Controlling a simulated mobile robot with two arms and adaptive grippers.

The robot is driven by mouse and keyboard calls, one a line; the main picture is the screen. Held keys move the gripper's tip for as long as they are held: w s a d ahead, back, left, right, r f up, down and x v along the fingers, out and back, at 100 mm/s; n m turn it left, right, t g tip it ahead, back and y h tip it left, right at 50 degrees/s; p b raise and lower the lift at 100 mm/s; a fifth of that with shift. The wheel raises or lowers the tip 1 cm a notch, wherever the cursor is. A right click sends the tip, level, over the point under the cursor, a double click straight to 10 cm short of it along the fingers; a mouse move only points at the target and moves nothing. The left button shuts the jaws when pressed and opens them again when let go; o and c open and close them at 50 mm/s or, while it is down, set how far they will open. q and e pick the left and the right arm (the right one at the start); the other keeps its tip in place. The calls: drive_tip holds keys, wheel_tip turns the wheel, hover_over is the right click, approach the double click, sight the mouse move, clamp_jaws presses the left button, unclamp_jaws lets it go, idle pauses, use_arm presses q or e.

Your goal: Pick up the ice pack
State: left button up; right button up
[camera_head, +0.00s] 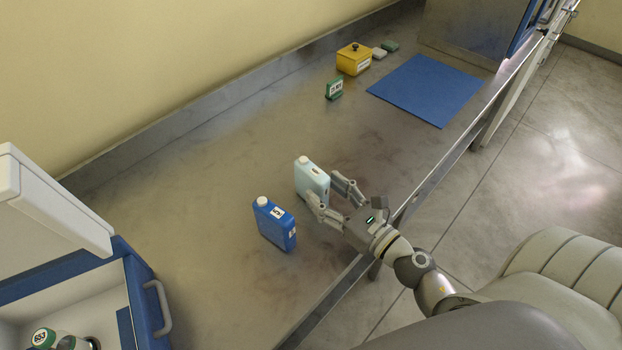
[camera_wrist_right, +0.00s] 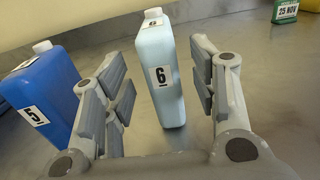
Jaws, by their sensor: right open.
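A pale blue ice pack (camera_head: 313,179) with a white cap stands upright on the metal bench. In the right wrist view it (camera_wrist_right: 160,75) bears the label 6 and stands between and just beyond the open fingers. A darker blue ice pack (camera_head: 274,224) stands beside it, nearer me, and shows label 5 in the right wrist view (camera_wrist_right: 42,95). My right gripper (camera_head: 330,194) is open, its fingers reaching toward the pale pack from the bench's front side. I cannot tell whether a finger touches it. My left gripper is not in view.
A blue mat (camera_head: 427,90), a yellow box (camera_head: 353,59) and a green date block (camera_head: 334,89) are farther along the bench. An open blue-and-white cooler (camera_head: 140,300) stands at the lower left. The bench between is clear.

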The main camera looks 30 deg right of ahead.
sight(312, 180)
drive_tip(key=shift+w+a+r, duration=0.1)
drive_tip(key=shift+w+a, duration=0.05)
drive_tip(key=shift+w, duration=0.35)
drive_tip(key=p+x, duration=0.1)
drive_tip(key=x, duration=0.1)
drive_tip(key=p+x, duration=0.1)
drive_tip(key=x, duration=0.1)
drive_tip(key=shift+w+f, duration=0.15)
drive_tip(key=shift+f, duration=0.1)
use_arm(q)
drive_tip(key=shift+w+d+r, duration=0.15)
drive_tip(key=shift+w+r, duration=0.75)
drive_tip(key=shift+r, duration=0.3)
use_arm(e)
drive_tip(key=shift+c, duration=0.2)
drive_tip(key=shift+c, duration=1.1)
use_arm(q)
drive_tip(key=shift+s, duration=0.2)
use_arm(e)
clamp_jaws()
